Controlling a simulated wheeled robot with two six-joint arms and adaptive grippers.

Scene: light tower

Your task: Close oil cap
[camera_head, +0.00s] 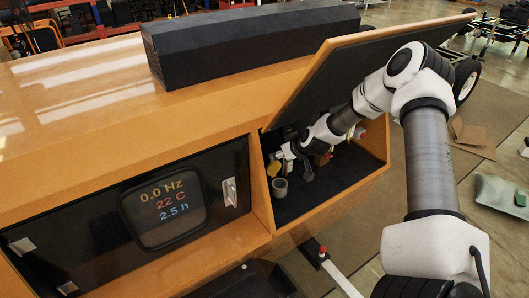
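The orange light-tower body has an open compartment (345,185) on its right side, under a raised dark hatch (345,75). Inside, at the left wall, a small grey cylindrical neck (279,188) stands upright. A small yellow part (274,167), which may be the oil cap, is just above and behind it. My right arm reaches in from the right under the hatch. Its gripper (297,163) is right beside the yellow part and above the grey neck. Its fingers are small and partly hidden, so opening and contact are unclear. My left gripper is out of view.
A dark panel with a display (165,207) is left of the compartment. A long black box (245,42) lies on top. Small red and yellow parts (322,160) sit deeper in the compartment, close to my wrist. The hatch overhangs my forearm. A red-tipped part (323,252) is below.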

